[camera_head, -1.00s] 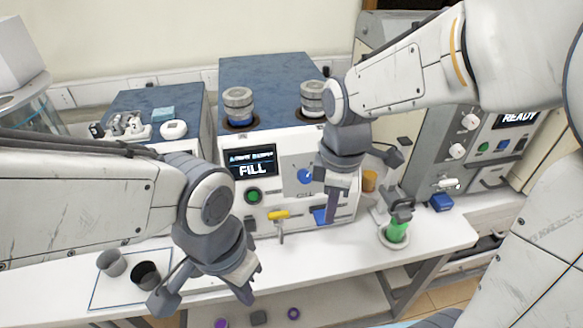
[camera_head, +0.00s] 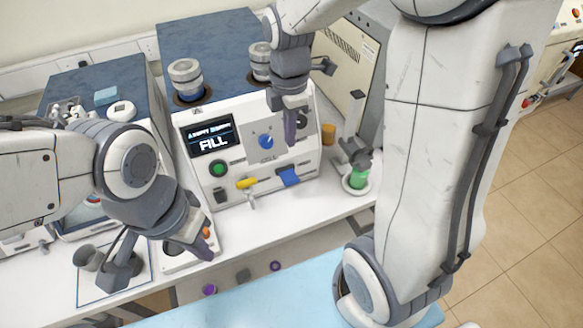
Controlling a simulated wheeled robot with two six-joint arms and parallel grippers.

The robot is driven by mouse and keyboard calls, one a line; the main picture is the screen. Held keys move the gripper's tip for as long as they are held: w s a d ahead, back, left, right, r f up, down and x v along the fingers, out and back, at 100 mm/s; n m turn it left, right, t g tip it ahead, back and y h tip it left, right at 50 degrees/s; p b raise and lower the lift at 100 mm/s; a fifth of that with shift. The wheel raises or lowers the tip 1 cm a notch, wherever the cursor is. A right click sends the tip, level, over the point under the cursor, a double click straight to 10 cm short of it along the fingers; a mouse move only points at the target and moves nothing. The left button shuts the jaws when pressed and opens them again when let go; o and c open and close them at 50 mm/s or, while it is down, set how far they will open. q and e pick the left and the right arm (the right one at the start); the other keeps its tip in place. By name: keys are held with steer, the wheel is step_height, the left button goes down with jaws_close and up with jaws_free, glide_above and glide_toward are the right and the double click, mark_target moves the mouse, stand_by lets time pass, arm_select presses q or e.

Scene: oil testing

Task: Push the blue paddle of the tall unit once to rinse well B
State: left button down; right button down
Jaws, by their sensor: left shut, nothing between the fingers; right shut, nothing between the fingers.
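The tall unit (camera_head: 225,123) stands in the middle with a blue top and a screen reading FILL. Its blue paddle (camera_head: 288,178) sticks out low on the front, right of a yellow lever (camera_head: 246,183). Two grey capped cylinders, one at the left (camera_head: 186,78) and one at the right (camera_head: 259,61), stand on top. My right gripper (camera_head: 290,140) is shut and empty, pointing down in front of the unit's face, above the paddle in the picture and apart from it. My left gripper (camera_head: 207,252) is shut and empty, low at the left over the bench.
A blue dial (camera_head: 266,142) and a green button (camera_head: 218,168) are on the unit's face. A green vessel (camera_head: 358,179) stands on the bench at the right, near an amber jar (camera_head: 329,134). A grey cup (camera_head: 88,258) is at the left. Purple rings lie on the lower shelf.

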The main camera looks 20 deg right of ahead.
mark_target(291, 179)
step_height(291, 179, down, 12)
steer(key=shift+s+f+p, duration=0.1)
steer(key=shift+p, duration=0.9)
steer(key=shift+f, duration=0.1)
steer(key=shift+s+d+f+b, duration=0.1)
steer(key=shift+f+b, duration=0.4)
steer(key=shift+f, duration=0.1)
steer(key=shift+r, duration=0.2)
steer(key=shift+r+p, duration=0.1)
steer(key=shift+p, duration=0.25)
steer(key=shift+r+p, duration=0.65)
steer(key=shift+r, duration=0.1)
